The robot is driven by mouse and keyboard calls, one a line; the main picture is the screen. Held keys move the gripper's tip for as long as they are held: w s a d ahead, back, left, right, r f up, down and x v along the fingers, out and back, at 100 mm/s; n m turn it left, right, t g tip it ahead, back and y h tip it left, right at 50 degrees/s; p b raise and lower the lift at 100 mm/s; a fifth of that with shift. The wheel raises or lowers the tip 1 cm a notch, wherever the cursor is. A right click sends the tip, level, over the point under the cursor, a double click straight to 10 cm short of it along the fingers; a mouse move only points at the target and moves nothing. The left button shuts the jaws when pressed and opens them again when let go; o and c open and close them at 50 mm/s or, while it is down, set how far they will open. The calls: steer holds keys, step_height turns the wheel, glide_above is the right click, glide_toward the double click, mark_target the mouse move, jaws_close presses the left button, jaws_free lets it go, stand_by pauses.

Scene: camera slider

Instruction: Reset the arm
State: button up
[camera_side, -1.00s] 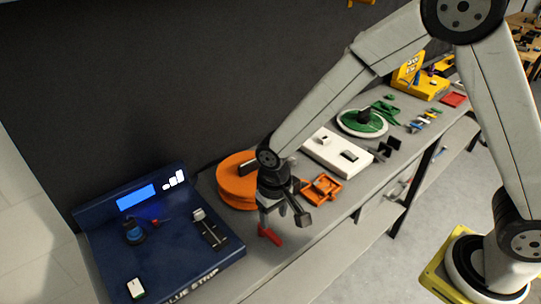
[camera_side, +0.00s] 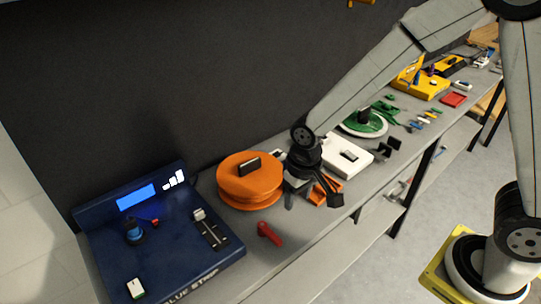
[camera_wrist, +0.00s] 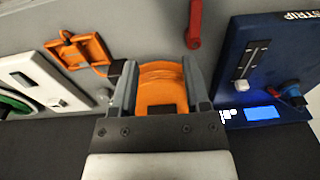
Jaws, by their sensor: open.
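My gripper (camera_side: 312,198) is open and empty above the bench, in front of and to the right of the orange round block (camera_side: 250,178). In the wrist view my gripper (camera_wrist: 157,68) has its two fingers spread, with the orange block showing between and beyond them. The slider (camera_side: 210,230) sits on the dark blue panel (camera_side: 110,262), left of my gripper. The slider also shows in the wrist view (camera_wrist: 252,62) at the right. A red handle (camera_side: 269,234) lies on the bench, apart from my fingers. It also shows in the wrist view (camera_wrist: 194,25).
An orange frame-like part (camera_wrist: 78,50) is close to my gripper, partly hidden by it in the side view. A white panel (camera_side: 345,155), a green disc (camera_side: 362,123) and a yellow unit (camera_side: 425,85) stand farther right. A dark wall (camera_side: 150,80) rises behind the bench.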

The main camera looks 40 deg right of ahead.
steer(key=s+d+r+t, duration=0.1)
steer(key=s+d+r, duration=0.2)
steer(key=s+d, duration=0.4)
steer(key=shift+s+d+t, duration=0.2)
steer(key=shift+d+t, duration=0.2)
steer(key=shift+d, duration=1.2)
